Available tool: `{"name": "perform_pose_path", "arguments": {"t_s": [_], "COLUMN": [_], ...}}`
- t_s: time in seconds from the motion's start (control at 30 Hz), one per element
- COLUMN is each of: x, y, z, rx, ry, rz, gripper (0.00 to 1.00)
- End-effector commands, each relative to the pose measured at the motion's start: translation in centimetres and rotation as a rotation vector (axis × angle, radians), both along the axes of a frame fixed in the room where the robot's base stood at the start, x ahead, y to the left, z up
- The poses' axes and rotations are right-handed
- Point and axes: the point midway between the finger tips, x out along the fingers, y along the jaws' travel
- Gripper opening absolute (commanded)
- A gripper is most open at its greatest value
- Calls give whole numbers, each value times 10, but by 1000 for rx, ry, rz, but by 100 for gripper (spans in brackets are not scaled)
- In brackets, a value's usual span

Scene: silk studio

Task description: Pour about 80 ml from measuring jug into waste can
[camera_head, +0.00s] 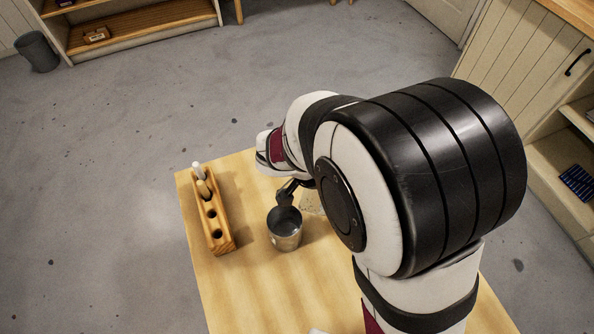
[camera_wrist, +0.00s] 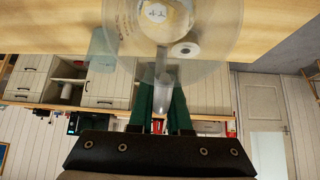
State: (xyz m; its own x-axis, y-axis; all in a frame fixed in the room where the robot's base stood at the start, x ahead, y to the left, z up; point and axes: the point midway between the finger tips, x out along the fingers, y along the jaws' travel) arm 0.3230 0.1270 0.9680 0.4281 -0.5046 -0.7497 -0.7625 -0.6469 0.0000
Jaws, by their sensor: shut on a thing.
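The waste can, a grey metal can (camera_head: 285,238), stands upright and open on the wooden table in the head view. My gripper (camera_head: 287,193) is just behind the can's rim there. In the wrist view my gripper (camera_wrist: 162,103) has its green fingers shut on the handle of the clear measuring jug (camera_wrist: 215,35). The jug's round body fills the top middle of that view and looks tilted. In the head view my arm covers most of the jug's area. I cannot make out the liquid level or any stream.
A wooden rack (camera_head: 217,222) with upright tools stands left of the can on the table (camera_head: 235,290). The table's front left is clear.

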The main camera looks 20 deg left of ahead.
Motion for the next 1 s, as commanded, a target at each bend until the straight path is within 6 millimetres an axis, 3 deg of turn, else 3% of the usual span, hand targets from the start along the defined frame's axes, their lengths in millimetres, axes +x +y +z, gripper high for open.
{"name": "perform_pose_path", "arguments": {"t_s": [0.83,1.0], "x": [0,5], "y": [0,-6], "z": [0,-1], "rx": [1,73], "ry": [1,57], "rz": [0,-6], "gripper": [0,0]}}
